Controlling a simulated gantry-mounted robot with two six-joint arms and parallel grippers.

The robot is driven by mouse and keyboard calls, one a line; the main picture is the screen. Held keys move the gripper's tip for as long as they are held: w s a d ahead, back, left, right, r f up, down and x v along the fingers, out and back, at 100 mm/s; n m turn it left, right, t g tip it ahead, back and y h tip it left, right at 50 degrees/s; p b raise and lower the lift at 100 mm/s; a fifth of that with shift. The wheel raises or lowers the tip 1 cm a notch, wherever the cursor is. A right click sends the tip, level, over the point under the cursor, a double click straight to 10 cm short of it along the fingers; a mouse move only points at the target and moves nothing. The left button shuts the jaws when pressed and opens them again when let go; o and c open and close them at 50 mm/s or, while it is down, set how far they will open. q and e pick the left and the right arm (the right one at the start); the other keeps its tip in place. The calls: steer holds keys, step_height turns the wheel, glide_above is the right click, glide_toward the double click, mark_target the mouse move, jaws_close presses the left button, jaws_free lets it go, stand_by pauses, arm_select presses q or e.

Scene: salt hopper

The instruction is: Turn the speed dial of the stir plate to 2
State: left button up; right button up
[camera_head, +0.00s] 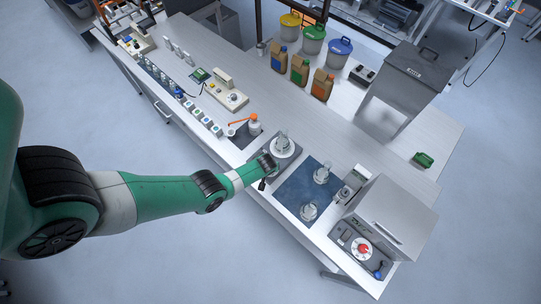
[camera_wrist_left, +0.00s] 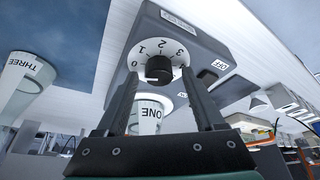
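The stir plate (camera_head: 294,162) is a grey block on the bench in the head view, with a glass vessel (camera_head: 282,143) on top. The knob's pointer cannot be made out. A switch (camera_wrist_left: 208,77) beside it is labelled OFF. My left gripper (camera_head: 265,172) is at the plate's near edge. In the wrist view its open fingers (camera_wrist_left: 159,82) stand on either side of the knob, with a gap visible. My right gripper is not in view.
A blue mat (camera_head: 297,190) with glass beakers (camera_head: 309,211) lies right of the plate. Vessels labelled ONE (camera_wrist_left: 149,108) and THREE (camera_wrist_left: 22,80) show in the wrist view. The bench behind the plate is clear.

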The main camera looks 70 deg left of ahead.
arm_select(q)
jaws_close()
